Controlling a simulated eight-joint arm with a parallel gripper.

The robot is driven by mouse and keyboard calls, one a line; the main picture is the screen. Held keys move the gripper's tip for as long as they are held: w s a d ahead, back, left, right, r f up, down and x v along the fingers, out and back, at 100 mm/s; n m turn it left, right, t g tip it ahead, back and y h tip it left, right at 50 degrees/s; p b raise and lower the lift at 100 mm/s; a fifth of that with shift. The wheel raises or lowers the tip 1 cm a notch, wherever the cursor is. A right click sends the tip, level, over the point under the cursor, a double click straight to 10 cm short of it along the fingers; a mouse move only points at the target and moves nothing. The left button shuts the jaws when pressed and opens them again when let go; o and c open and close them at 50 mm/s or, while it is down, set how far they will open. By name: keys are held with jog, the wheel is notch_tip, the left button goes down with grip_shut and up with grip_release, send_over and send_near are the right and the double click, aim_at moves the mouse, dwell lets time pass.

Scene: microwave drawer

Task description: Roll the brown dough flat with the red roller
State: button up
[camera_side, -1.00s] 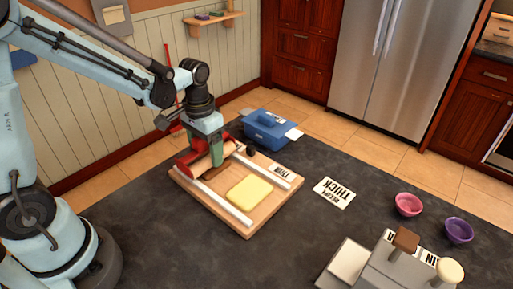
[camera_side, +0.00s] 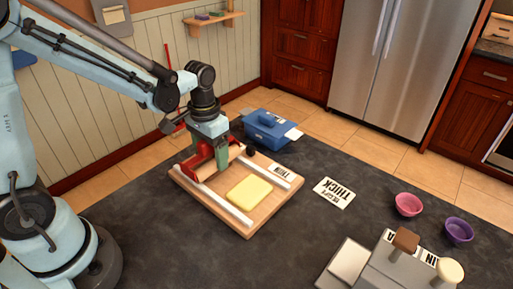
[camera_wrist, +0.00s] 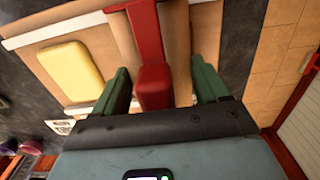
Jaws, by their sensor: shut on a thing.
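My gripper (camera_side: 222,160) is shut on the red roller (camera_side: 195,163), which is at the far left part of the wooden board (camera_side: 243,230). In the wrist view the roller's red handle (camera_wrist: 153,88) stands between the two green fingers of my gripper (camera_wrist: 160,78). The roller's tan cylinder (camera_side: 208,170) shows below the red frame, low over the board. The brown dough is not clearly visible now; roller and fingers cover its place. I cannot tell whether the roller touches it. A yellow dough slab (camera_side: 249,191) lies flat on the board; it also shows in the wrist view (camera_wrist: 70,76).
White rails (camera_side: 215,202) run along the board's two sides. A "THICK" card (camera_side: 335,193) and a blue box (camera_side: 268,131) lie beyond it. Pink (camera_side: 408,204) and purple (camera_side: 458,231) bowls and a grey block with knobs (camera_side: 395,268) stand right.

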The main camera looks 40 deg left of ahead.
jog(key=shift+d, duration=0.25)
jog(key=shift+a, duration=2.05)
dwell(0.8)
jog(key=shift+d, duration=1.7)
dwell(0.4)
jog(key=shift+d, duration=0.25)
jog(key=shift+d, duration=0.15)
jog(key=shift+d, duration=0.8)
dwell(0.3)
jog(key=shift+a+r, duration=0.5)
jog(key=shift+r, duration=0.5)
jog(key=shift+a+r, duration=0.5)
jog(key=shift+r, duration=0.5)
jog(key=shift+a+r, duration=0.5)
jog(key=shift+r, duration=0.5)
